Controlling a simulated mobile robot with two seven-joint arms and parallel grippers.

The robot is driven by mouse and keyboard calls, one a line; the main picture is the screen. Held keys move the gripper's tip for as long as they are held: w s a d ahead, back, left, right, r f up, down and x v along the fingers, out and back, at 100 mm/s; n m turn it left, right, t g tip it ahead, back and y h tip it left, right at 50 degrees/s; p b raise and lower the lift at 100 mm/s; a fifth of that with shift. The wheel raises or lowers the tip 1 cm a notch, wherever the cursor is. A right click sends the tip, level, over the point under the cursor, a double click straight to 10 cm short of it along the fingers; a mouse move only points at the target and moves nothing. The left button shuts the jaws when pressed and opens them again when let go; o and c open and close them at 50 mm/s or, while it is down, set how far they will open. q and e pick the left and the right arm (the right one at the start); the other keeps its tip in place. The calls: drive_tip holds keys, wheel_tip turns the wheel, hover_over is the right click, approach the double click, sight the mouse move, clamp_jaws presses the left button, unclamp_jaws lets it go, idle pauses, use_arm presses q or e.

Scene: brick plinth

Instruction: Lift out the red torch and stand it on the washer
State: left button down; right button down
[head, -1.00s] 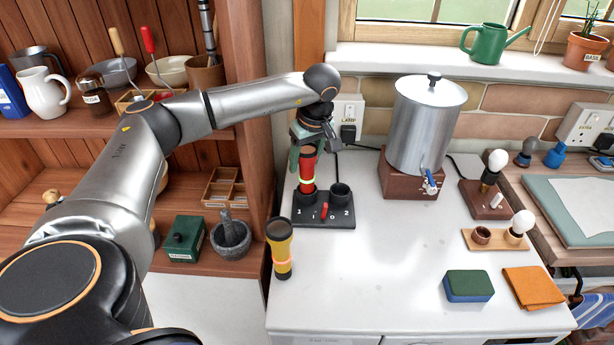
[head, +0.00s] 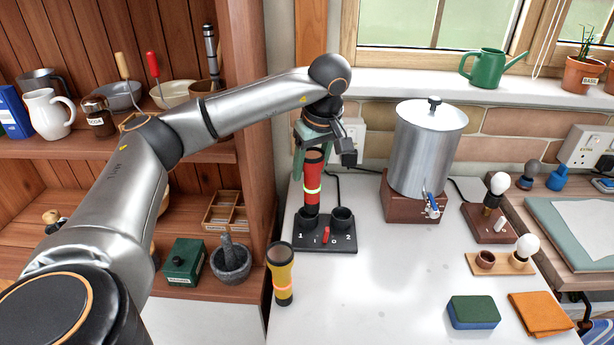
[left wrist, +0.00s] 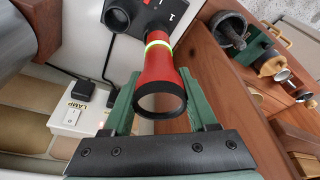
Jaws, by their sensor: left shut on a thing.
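The red torch (head: 313,180) has a black head and a pale glowing band. It stands upright over socket 1 of the black two-socket dock (head: 325,247). More of its body shows above the dock than before; I cannot tell if its lower end is fully clear of the socket. My left gripper (head: 314,154) is shut on the torch near its head. The left wrist view shows the torch (left wrist: 160,75) between the green fingers (left wrist: 162,97). The white-topped washer (head: 390,275) carries the dock. My right gripper is not in view.
A yellow torch (head: 281,275) stands at the washer's left edge. A metal urn (head: 428,150) is right of the dock. A sponge (head: 473,312), an orange cloth (head: 540,314) and bulb stands are at the right. The washer's front middle is clear. Wooden shelves (head: 255,130) stand close left.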

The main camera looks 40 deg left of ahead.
use_arm(q)
drive_tip(key=s+d+r+p, duration=0.5)
drive_tip(key=s+d+r, duration=0.1)
drive_tip(key=d+r, duration=0.3)
drive_tip(key=shift+r, duration=0.2)
idle(0.5)
drive_tip(key=shift+d, duration=0.2)
